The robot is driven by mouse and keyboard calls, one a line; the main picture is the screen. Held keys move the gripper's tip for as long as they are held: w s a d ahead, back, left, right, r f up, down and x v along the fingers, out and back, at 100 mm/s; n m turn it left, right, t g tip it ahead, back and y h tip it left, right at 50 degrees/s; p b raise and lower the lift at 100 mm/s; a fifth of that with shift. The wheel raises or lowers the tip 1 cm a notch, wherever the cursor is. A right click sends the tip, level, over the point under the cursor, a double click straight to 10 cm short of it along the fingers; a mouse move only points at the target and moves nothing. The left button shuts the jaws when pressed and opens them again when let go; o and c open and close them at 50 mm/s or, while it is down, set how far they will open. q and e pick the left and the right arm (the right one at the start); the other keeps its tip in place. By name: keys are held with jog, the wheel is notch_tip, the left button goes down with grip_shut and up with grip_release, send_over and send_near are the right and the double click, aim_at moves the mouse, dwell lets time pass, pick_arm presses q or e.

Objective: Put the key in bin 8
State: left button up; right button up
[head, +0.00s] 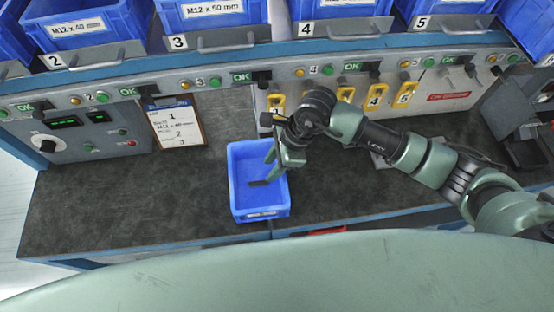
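My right gripper (267,172) reaches in from the right and points down over the blue open bin (235,192) on the bench. A small dark shape (258,183) shows at its tip, inside the bin's outline; I cannot tell whether it is a fingertip, a key or something else. The gap between the fingers is not clear. Yellow numbered tags (375,97) hang along the back panel, partly behind my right arm. No bin marked 8 can be made out. My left gripper is not in view.
Blue bins (215,14) labelled with numbers line the shelf above. A control panel (85,135) and a paper sheet (178,124) are at the left back. The dark bench top (110,200) is clear left of the bin. Dark equipment (530,140) stands at the right.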

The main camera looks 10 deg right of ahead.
jog(key=shift+b+v, duration=0.35)
jog(key=shift+v, duration=1.65)
jog(key=shift+s+f, duration=0.1)
